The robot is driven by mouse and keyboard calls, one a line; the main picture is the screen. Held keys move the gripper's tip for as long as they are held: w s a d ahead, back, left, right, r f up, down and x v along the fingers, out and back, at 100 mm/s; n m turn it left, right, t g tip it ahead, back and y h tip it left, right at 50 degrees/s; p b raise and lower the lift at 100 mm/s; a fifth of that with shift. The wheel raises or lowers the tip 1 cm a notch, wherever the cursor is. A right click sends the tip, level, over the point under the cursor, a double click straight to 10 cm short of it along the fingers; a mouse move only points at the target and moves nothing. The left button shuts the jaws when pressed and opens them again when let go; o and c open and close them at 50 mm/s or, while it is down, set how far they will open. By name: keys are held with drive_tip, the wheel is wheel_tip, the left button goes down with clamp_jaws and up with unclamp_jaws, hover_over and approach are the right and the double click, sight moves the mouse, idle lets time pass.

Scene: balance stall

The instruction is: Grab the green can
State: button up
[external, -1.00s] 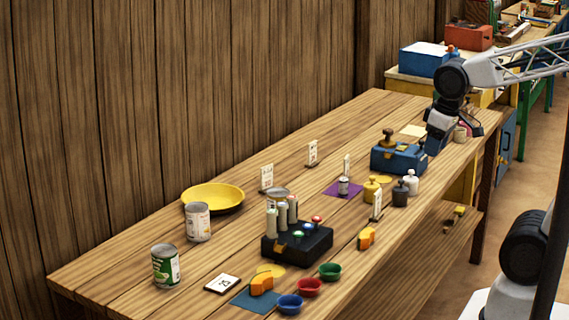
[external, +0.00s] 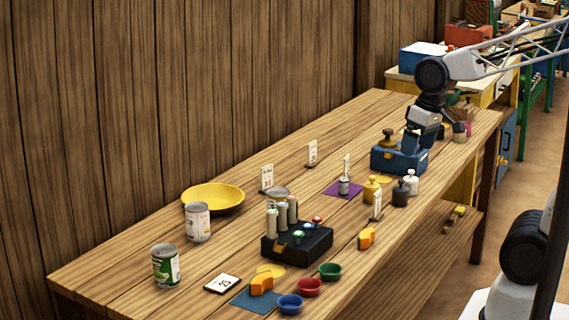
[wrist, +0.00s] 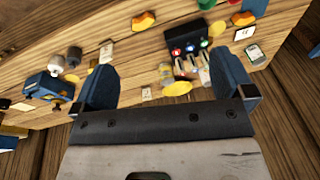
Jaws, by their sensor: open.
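The green can (external: 166,266) has a green and white label and a silver top. It stands upright near the left front corner of the wooden table in the external view. In the wrist view, it appears small and pale green-white (wrist: 255,52), beside the right finger. My gripper (wrist: 166,86) is open, with nothing between its fingers. In the external view, my gripper (external: 414,140) is at the far right end of the table, above the blue box, a long way from the can.
A can with a pale label (external: 198,222) stands just behind the green can, by a yellow plate (external: 213,197). A black device (external: 297,244) with upright cylinders is mid-table. A card (external: 222,284) and small bowls (external: 309,287) lie to the right. A plank wall backs the table.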

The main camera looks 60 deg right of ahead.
drive_tip(key=w+a+f+m+g+y, duration=0.1)
drive_tip(key=w+a+f+m+y, duration=0.15)
drive_tip(key=w+a, duration=0.5)
drive_tip(key=w+a+f+m+y, duration=0.1)
drive_tip(key=w+a+m+y, duration=0.2)
drive_tip(key=w, duration=0.7)
drive_tip(key=w+a+f+m+g+y, duration=0.1)
drive_tip(key=w+a+f+m+y, duration=0.15)
drive_tip(key=w+a, duration=0.5)
drive_tip(key=m+t+y, duration=0.3)
drive_tip(key=m+y, duration=0.1)
drive_tip(key=m, duration=0.7)
approach(155, 263)
drive_tip(key=shift+d+r, duration=0.15)
drive_tip(key=shift+d, duration=0.5)
drive_tip(key=shift+x, duration=1.25)
drive_tip(key=shift+a, duration=0.15)
drive_tip(key=shift+x, duration=2.5)
